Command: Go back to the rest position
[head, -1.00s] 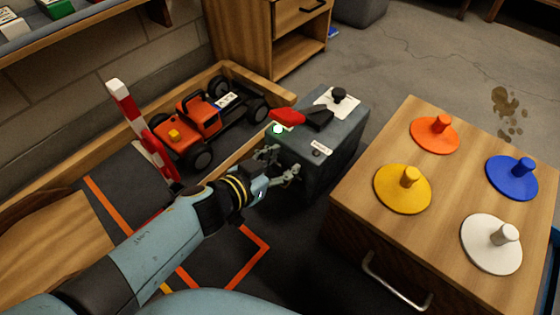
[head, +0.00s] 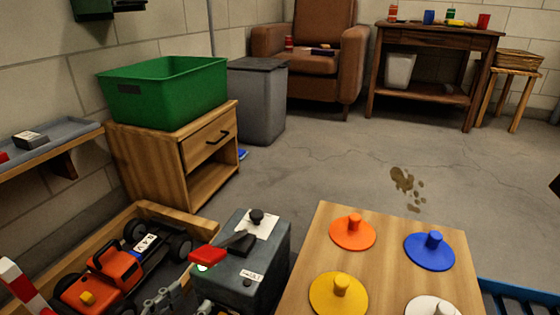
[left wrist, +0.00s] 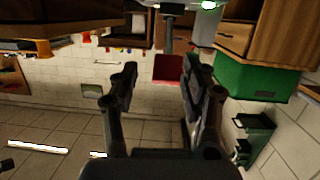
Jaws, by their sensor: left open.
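My left gripper (head: 184,304) shows at the bottom edge of the head view, partly cut off, just left of the grey control box (head: 245,280). In the left wrist view its two dark fingers (left wrist: 158,92) stand apart. A red shape (left wrist: 168,68) appears beyond the fingertips there; I cannot tell for sure what it is. The box carries a red-handled lever (head: 207,256), a black knob (head: 257,216) and a green light. No object shows held in the gripper. My right gripper is not in view.
An orange RC car (head: 118,265) sits in a wooden-edged area at left, by a red-white post (head: 22,285). A green bin (head: 165,92) stands on a nightstand (head: 180,165). Open floor lies beyond.

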